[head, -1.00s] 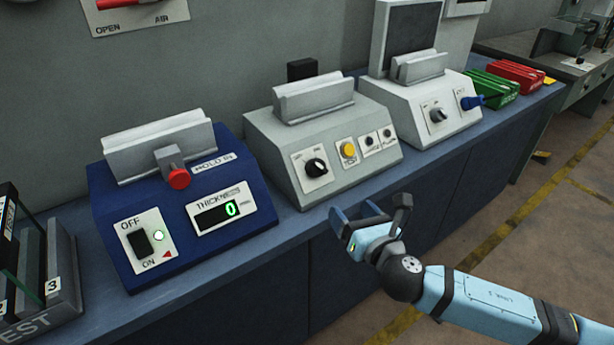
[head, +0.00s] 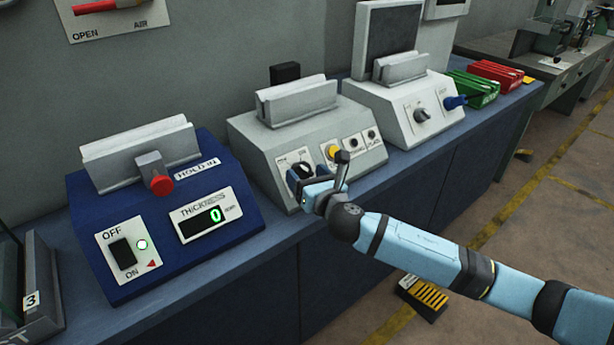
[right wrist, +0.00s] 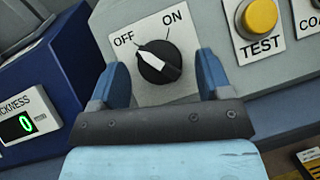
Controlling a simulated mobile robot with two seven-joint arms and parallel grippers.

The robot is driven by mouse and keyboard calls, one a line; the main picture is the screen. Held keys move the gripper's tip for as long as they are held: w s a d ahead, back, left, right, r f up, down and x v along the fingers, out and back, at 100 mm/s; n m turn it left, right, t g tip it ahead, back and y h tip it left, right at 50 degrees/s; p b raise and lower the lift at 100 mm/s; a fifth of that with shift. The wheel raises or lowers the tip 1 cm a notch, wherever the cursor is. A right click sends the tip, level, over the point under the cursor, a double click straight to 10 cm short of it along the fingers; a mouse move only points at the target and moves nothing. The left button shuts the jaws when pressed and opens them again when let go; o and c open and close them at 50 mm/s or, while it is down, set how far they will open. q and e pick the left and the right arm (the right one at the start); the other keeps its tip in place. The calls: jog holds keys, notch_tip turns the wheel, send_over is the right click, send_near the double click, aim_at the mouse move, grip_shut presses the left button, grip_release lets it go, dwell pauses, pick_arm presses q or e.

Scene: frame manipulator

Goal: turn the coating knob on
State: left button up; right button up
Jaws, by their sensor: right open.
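The black knob (head: 303,169) is on a white plate on the sloped front of the middle grey device. In the right wrist view the knob (right wrist: 157,61) stands between the words OFF and ON, and its white pointer is turned toward OFF. My right gripper (head: 318,168) is open in front of this device and partly covers the plate. In the right wrist view its two blue fingers (right wrist: 162,72) are apart, one at each side of the knob. I cannot tell whether they touch it. My left gripper is not in view.
A yellow TEST button (head: 332,152) is just right of the knob; it also shows in the right wrist view (right wrist: 261,16). A blue device (head: 235,245) with a red button stands left. Another grey device (head: 385,128) stands right. The floor in front is mostly clear.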

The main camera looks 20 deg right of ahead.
jog(key=shift+w, duration=0.1)
jog(key=c, duration=0.9)
